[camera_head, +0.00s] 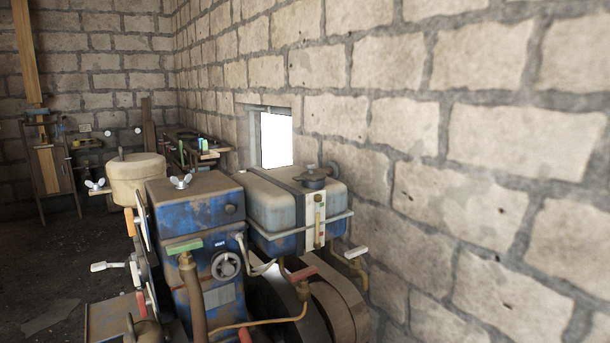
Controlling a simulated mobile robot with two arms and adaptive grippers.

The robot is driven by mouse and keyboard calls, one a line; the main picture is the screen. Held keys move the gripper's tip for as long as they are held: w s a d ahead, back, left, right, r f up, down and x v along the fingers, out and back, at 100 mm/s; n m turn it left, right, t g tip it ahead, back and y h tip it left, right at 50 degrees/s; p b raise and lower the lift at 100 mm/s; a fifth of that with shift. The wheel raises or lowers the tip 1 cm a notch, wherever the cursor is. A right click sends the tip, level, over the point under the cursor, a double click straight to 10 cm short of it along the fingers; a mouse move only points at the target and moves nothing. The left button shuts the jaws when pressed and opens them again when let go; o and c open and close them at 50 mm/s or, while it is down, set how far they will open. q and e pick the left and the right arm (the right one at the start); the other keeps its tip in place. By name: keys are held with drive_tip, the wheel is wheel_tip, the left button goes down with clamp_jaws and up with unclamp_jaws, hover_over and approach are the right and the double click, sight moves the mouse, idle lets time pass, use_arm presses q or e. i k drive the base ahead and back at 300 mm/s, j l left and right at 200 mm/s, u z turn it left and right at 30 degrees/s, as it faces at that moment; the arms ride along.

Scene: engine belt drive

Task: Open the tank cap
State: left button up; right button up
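The tank (270,205) is a worn blue and whitish box with a dark strap over it, mounted on the right side of the engine by the stone wall. The tank cap (314,178) is a dark round cap on the tank's top, near its right end. It appears seated on the tank. A small part stands just behind it at the right corner. Neither of my grippers shows in the head view.
The blue engine block (198,220) with a wing nut on top stands left of the tank. A beige canister (136,178) is behind it. A flywheel (335,305) is below the tank. The stone wall (480,180) closes off the right. Workbenches (190,150) stand at the back.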

sight(311, 174)
drive_tip(key=k+u, duration=0.25)
drive_tip(key=u, duration=0.15)
drive_tip(key=k+j+u, duration=0.15)
drive_tip(key=u, duration=0.3)
drive_tip(key=i+l+u, duration=0.25)
drive_tip(key=l, duration=0.25)
drive_tip(key=l+u, duration=0.25)
drive_tip(key=l, duration=0.25)
drive_tip(key=l+u, duration=0.3)
drive_tip(key=l, duration=0.25)
